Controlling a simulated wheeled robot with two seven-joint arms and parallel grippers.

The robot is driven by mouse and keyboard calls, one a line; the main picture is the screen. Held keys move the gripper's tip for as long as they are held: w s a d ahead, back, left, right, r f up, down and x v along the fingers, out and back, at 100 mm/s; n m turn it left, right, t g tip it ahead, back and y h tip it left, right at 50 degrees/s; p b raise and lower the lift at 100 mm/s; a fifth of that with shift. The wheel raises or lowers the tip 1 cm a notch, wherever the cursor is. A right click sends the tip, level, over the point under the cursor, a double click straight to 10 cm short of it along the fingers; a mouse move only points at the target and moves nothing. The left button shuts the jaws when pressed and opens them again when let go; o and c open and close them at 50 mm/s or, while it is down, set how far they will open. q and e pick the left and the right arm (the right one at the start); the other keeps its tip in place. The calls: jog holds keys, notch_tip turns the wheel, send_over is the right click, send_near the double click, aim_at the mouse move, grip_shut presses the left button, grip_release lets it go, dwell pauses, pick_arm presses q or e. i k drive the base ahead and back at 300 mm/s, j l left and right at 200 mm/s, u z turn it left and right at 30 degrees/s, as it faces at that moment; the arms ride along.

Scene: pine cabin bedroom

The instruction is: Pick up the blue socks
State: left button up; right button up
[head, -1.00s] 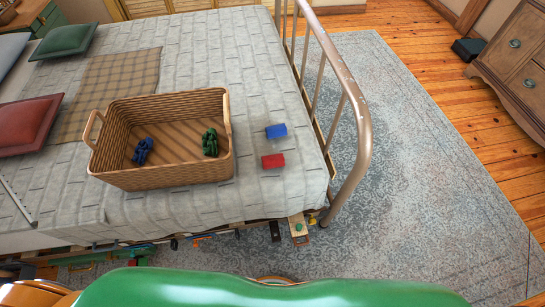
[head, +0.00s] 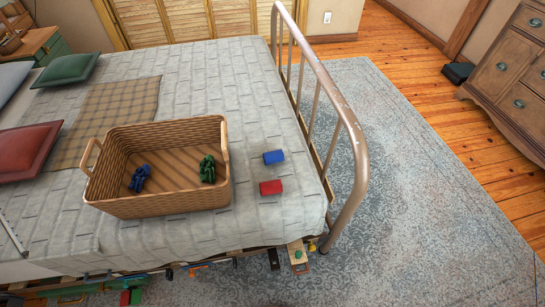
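A small blue block-shaped bundle (head: 273,157), which looks like the folded blue socks, lies on the bed's grey cover to the right of the wicker basket (head: 160,205). A similar red bundle (head: 270,187) lies just in front of it, apart from it. Inside the basket are a dark blue figure-like object (head: 139,178) on the left and a dark green one (head: 207,168) on the right. Neither of my grippers shows in the head view.
The bed's metal footboard rail (head: 352,140) rises to the right of the bundles. Small objects, including a wooden block (head: 298,256), show low along the bed's near edge.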

aim_at(272, 157)
jog(key=l, duration=0.7)
jog(key=i+l, duration=0.1)
jog(key=l, duration=0.6)
